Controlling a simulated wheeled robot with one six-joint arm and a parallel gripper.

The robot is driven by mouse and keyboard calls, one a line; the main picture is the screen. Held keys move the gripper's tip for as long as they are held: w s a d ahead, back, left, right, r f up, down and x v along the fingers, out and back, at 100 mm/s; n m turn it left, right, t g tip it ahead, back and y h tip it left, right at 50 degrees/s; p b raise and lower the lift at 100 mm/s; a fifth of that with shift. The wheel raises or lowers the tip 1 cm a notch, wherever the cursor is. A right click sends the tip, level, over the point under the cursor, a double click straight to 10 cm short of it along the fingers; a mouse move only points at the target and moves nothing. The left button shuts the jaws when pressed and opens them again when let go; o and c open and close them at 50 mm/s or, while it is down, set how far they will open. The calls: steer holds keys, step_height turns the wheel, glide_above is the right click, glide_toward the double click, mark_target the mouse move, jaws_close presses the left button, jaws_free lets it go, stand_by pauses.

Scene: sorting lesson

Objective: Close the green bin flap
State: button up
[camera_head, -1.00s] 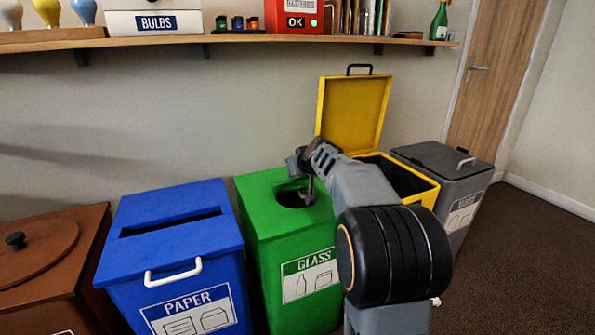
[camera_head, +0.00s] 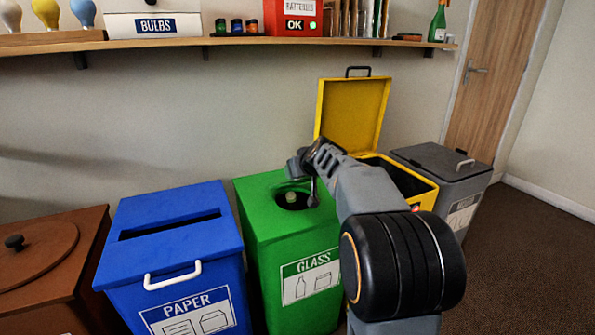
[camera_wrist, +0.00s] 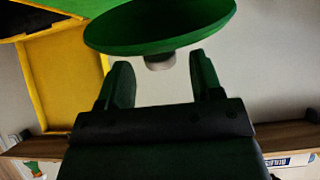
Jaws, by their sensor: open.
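The green bin (camera_head: 258,235), labelled GLASS, stands between the blue and yellow bins, with a dark round opening in its top. A pale knob-like piece (camera_head: 291,197) shows in that opening. My gripper (camera_head: 312,188) is over the top's right part, beside the opening, and partly hides it. In the wrist view my gripper (camera_wrist: 160,80) is open. A round green disc (camera_wrist: 160,28), which may be the flap, is just beyond its fingertips. A pale knob (camera_wrist: 159,61) on it lies between the tips. I cannot tell if they touch.
The blue PAPER bin (camera_head: 170,255) stands left. The yellow bin (camera_head: 425,193) stands right with its lid (camera_head: 352,110) raised, close behind my arm. A grey bin (camera_head: 440,155) stands beyond it. A wooden shelf (camera_head: 240,40) runs along the wall above.

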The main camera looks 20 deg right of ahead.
steer(key=p+v, duration=0.2)
steer(key=v, duration=1)
steer(key=shift+f, duration=0.1)
